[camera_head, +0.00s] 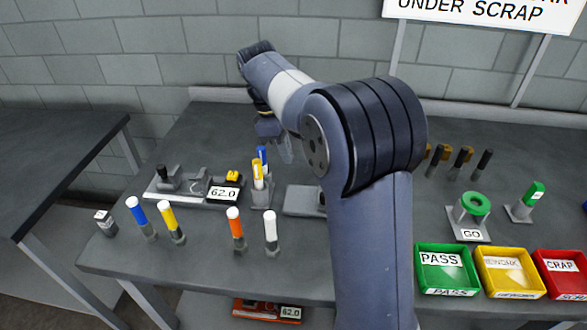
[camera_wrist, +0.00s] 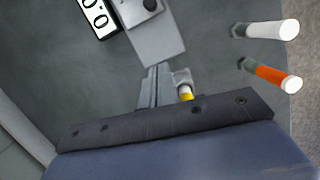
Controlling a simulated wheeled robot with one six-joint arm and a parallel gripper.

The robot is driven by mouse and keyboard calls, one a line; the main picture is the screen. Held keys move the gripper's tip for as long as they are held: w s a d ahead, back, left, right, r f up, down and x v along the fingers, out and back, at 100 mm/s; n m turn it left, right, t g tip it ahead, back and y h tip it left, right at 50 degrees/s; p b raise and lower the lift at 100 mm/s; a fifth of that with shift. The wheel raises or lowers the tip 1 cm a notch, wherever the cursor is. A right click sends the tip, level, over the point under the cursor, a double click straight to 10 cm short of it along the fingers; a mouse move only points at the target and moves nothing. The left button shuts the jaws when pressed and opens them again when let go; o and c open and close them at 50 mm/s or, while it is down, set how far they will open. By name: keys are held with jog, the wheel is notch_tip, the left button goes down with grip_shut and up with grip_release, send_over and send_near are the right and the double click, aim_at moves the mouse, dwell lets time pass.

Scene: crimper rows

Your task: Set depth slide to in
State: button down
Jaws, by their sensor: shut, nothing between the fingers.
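My gripper (camera_head: 286,152) hangs over the back of the bench, left of my arm's large joint. It is shut and empty. In the head view this plate (camera_head: 302,201) is mostly hidden behind my arm. No part of it can be clearly told as the depth slide. A second fixture (camera_head: 195,190) on the left has a black-topped post, a yellow block and a display reading 62.0.
A holder (camera_head: 262,194) with blue and yellow markers stands close to the gripper. Blue, yellow, orange (camera_head: 235,229) and white (camera_head: 270,233) pegs line the front edge. Green, yellow and red bins, a GO gauge (camera_head: 468,215) and dark-handled tools stand right of my arm.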

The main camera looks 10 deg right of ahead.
jog(key=x, duration=0.9)
jog(key=shift+s+d+f, duration=0.2)
jog(key=shift+s+f, duration=0.05)
jog(key=shift+f, duration=0.05)
jog(key=d, duration=0.1)
jog(key=s+d, duration=0.1)
jog(key=d, duration=0.1)
jog(key=shift+s+r, duration=0.1)
jog(key=shift+s, duration=0.15)
jog(key=shift+s+d, duration=0.15)
jog(key=shift+d, duration=0.1)
jog(key=shift+s+d, duration=0.15)
jog(key=shift+d, duration=0.35)
jog(key=shift+s+d+p, duration=0.15)
jog(key=shift+d+p, duration=0.1)
jog(key=shift+p, duration=0.15)
jog(key=shift+a, duration=0.15)
